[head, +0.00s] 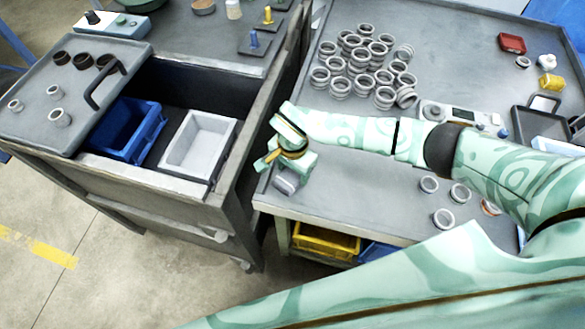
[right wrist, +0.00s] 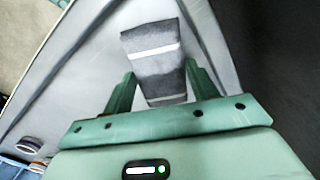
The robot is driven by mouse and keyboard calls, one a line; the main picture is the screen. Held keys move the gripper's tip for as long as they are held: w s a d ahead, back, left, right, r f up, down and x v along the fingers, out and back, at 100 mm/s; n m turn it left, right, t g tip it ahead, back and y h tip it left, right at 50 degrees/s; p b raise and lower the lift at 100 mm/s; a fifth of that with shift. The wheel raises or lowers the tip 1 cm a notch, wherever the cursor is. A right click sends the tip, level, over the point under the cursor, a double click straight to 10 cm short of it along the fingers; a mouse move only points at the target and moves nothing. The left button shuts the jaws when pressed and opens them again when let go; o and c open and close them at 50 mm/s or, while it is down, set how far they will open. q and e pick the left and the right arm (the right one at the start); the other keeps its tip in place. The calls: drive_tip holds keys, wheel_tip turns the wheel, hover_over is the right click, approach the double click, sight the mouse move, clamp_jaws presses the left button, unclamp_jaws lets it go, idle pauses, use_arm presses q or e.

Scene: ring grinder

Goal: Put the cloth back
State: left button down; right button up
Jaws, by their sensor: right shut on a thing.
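The cloth (head: 286,183) is a small grey piece at the left edge of the right-hand table, just below my right gripper (head: 282,170). In the right wrist view the cloth (right wrist: 153,62) is dark grey with pale stripes and sits between the two green fingers of my right gripper (right wrist: 160,88). The gripper is shut on it. The cloth's far end sticks out past the fingertips. I cannot tell whether it touches the tabletop. My left gripper is not in view.
The right-hand table (head: 340,190) carries many grey rings (head: 360,65) at the back and a few near its front edge. The left bench has an open drawer with a blue bin (head: 128,130) and a white bin (head: 198,145). A yellow bin (head: 326,242) sits under the table.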

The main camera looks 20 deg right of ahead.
sight(293, 172)
drive_tip(key=o, duration=0.9)
wheel_tip(293, 172, up, 12)
drive_tip(key=p, duration=0.4)
drive_tip(key=shift+r, duration=0.1)
